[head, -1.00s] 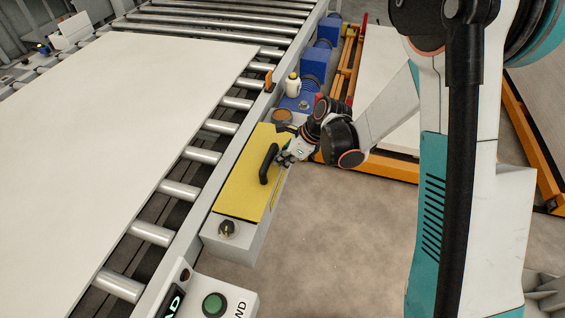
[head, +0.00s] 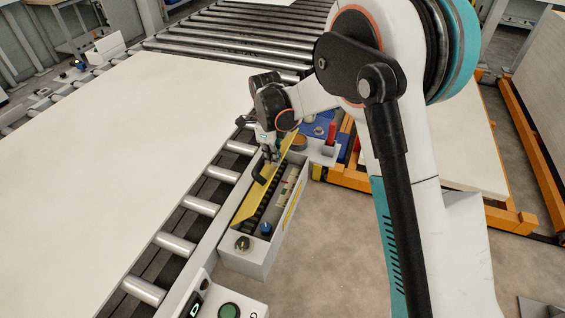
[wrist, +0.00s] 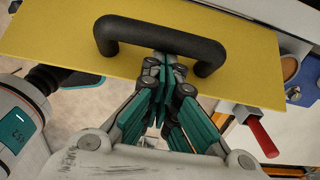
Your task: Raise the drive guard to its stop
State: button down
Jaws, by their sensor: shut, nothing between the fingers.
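The yellow drive guard (head: 245,209) is tilted up along its roller-side edge in the head view, with the drive box (head: 254,263) open beneath it. A dark chain or belt (head: 265,203) and a blue part (head: 265,229) show inside the box. The guard fills the upper part of the wrist view (wrist: 245,55), with its black handle (wrist: 160,35) across it. My gripper (wrist: 165,62) is shut and empty, its fingertips at the lower side of the handle bar, between the two handle legs. Whether they touch the handle or guard cannot be told.
A black knob (head: 242,243) sits on the box's near end. A red lever (wrist: 262,137) is at the right in the wrist view. The conveyor with a large white board (head: 90,160) lies to the left. Orange racks (head: 520,150) stand to the right.

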jog(key=w+a, duration=0.4)
jog(key=a, duration=0.8)
jog(key=shift+w+a+p, duration=0.15)
jog(key=shift+w+p, duration=0.05)
jog(key=shift+p, duration=0.1)
dwell(0.3)
